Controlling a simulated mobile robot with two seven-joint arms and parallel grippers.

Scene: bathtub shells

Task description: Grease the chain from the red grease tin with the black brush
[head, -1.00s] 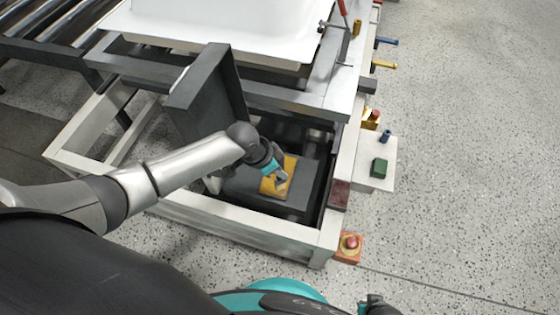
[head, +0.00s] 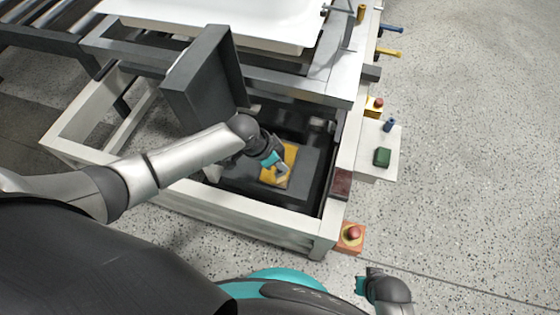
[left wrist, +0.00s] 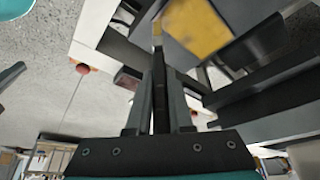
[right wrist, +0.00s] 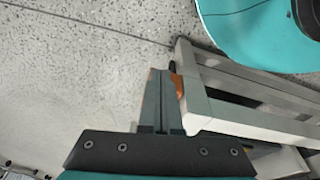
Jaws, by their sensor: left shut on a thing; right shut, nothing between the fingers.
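My left gripper (head: 280,172) reaches down into the open pit of the machine frame. It is shut on a slim black thing (left wrist: 158,78), which looks like the black brush; its tip (left wrist: 157,32) looks yellowish. Below it is a worn yellow patch (head: 289,158) on a dark plate, also in the left wrist view (left wrist: 195,28). I cannot make out a chain for certain. A dark red block (head: 341,183), possibly the grease tin, sits on the frame's right edge; it shows in the left wrist view (left wrist: 128,78). My right gripper (right wrist: 161,80) is shut and empty.
A dark panel (head: 207,80) stands raised behind my left arm. A white tub (head: 230,20) lies on the frame above. A side shelf holds a green block (head: 382,157) and a blue piece (head: 390,124). A red button (head: 352,233) is at the front corner. The right-hand floor is clear.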

